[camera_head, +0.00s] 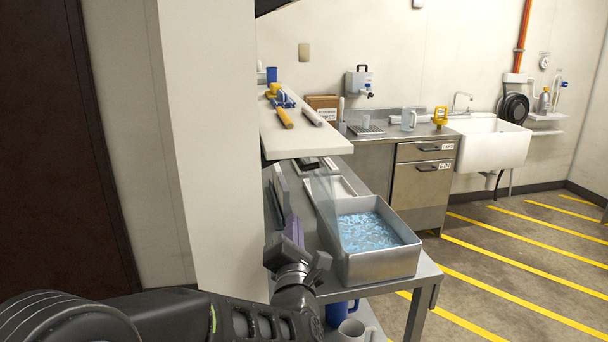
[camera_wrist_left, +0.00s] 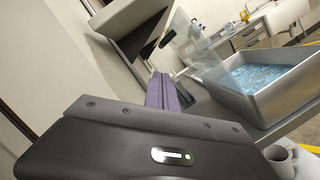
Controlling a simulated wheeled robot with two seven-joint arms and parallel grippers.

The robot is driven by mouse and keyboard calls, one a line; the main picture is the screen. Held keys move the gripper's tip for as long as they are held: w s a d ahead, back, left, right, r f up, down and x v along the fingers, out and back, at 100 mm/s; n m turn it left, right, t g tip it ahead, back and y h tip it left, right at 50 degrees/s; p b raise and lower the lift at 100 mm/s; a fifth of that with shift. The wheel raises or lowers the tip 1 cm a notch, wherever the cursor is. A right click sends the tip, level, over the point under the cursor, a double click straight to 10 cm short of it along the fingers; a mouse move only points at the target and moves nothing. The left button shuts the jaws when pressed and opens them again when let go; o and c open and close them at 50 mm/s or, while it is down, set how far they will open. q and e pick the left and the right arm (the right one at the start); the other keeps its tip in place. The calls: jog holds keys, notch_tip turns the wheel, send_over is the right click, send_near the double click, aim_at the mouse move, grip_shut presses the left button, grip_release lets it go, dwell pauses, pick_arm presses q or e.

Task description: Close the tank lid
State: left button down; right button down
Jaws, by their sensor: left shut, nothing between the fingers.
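The tank (camera_head: 378,265) is an open grey metal basin with blue water on the steel table; it also shows in the left wrist view (camera_wrist_left: 265,98). A clear, see-through lid (camera_head: 323,197) stands raised at the tank's left side, and the wrist view shows it as a tilted transparent panel (camera_wrist_left: 206,60). The tank's top is uncovered. My left gripper (camera_head: 293,222), with purple fingers (camera_wrist_left: 160,80), is shut and empty. It is left of the tank and lid, apart from the lid as far as I can tell. My right gripper is not in view.
A white shelf (camera_head: 300,138) with bottles and tools hangs above the table's back left. A blue jug (camera_head: 340,310) and a grey mug (camera_head: 351,331) stand below the table (camera_head: 428,275). A white wall column (camera_head: 215,150) is close on the left. Striped floor is clear at right.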

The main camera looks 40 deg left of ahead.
pick_arm(q)
jog(key=shift+w+a, duration=0.1)
jog(key=shift+w, duration=0.05)
jog(key=p+x, duration=0.4)
jog(key=x, duration=1.5)
jog(key=shift+w+a, duration=0.2)
jog(key=shift+w, duration=0.05)
